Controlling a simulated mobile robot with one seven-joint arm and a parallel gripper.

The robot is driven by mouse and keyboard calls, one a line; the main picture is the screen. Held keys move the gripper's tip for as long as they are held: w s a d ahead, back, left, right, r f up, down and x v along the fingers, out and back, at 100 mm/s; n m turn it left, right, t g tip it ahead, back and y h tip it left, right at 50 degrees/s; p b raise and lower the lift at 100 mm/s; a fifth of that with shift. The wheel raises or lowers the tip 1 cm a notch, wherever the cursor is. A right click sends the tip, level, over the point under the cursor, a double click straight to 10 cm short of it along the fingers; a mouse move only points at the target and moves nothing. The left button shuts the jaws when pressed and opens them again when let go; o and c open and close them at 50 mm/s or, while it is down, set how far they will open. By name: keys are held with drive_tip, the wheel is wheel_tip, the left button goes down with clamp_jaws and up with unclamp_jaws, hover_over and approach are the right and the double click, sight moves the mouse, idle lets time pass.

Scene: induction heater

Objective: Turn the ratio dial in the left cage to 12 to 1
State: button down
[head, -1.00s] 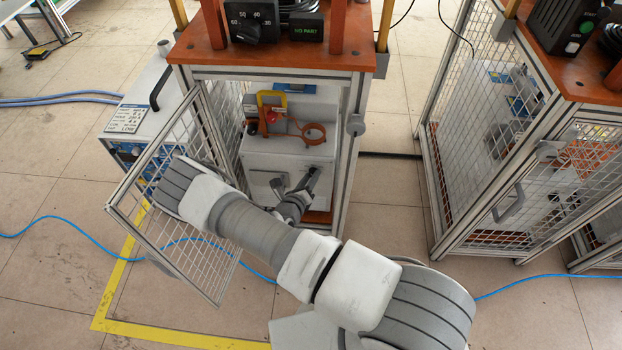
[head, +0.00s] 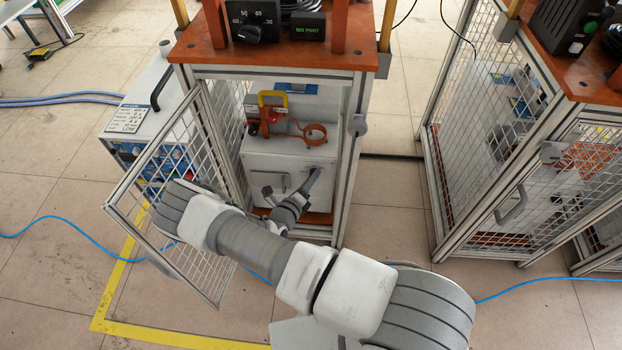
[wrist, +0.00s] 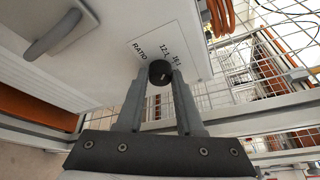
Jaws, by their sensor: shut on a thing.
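The ratio dial (wrist: 160,72) is a small black round knob on the white front panel of the unit (head: 262,165) in the left cage (head: 341,185). Printed beside it are RATIO, 12:1 and, partly readable, 16:1 (wrist: 158,50). My gripper (wrist: 161,79) has a finger on each side of the knob and is shut on it. I cannot read which mark the knob points to. In the head view my arm reaches past the open cage door to the unit's lower front, and the knob is hidden there.
The mesh door (head: 172,225) of the left cage stands open, close beside my arm. A bar handle (wrist: 52,35) sticks out of the panel near my gripper. An orange coil (head: 315,131) lies on top of the unit. A second cage (head: 470,170) stands at right.

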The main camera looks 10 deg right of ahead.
drive_tip(key=c, duration=0.5)
unclamp_jaws()
drive_tip(key=shift+c, duration=0.2)
drive_tip(key=p+v, duration=0.4)
drive_tip(key=v, duration=1.3)
drive_tip(key=shift+s+a+p, duration=0.15)
drive_tip(key=shift+s+p, duration=0.05)
drive_tip(key=shift+p, duration=0.1)
